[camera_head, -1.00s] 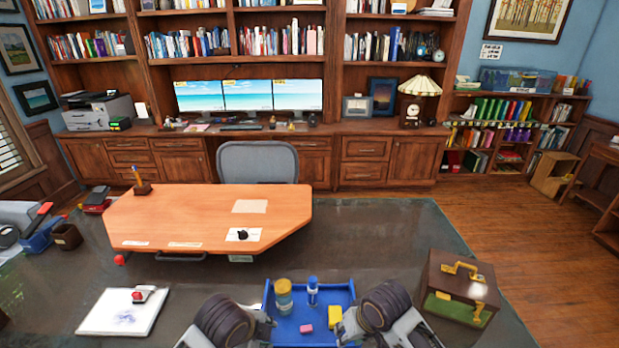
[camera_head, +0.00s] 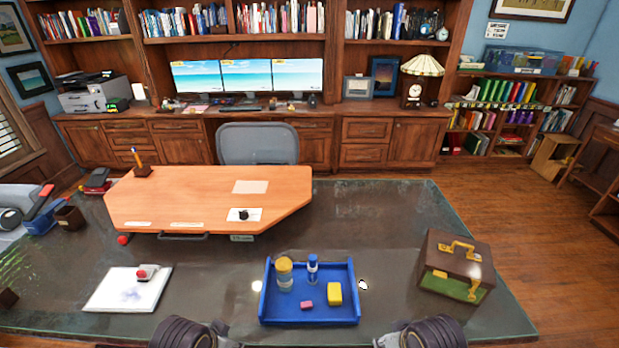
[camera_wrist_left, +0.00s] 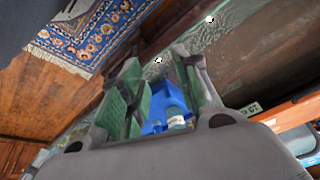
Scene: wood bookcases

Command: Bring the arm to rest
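The blue tray (camera_head: 310,318) rests on the dark glass-topped table. In it stand a yellow-capped jar (camera_head: 284,275) and a blue-and-white bottle (camera_head: 312,270); a pink block (camera_head: 306,305) and a yellow block (camera_head: 335,293) lie in front of them. My arms show only as dark links at the bottom edge of the head view, apart from the tray. In the left wrist view, my left gripper (camera_wrist_left: 160,88) is open, its green-padded fingers apart; part of the blue tray shows beyond them. My right gripper is not in view.
A brown case with a yellow handle (camera_head: 455,266) stands to the right on the table (camera_head: 390,215). A white pad (camera_head: 110,292) with a red-and-white item lies to the left. An orange desk panel (camera_head: 200,190) stands behind.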

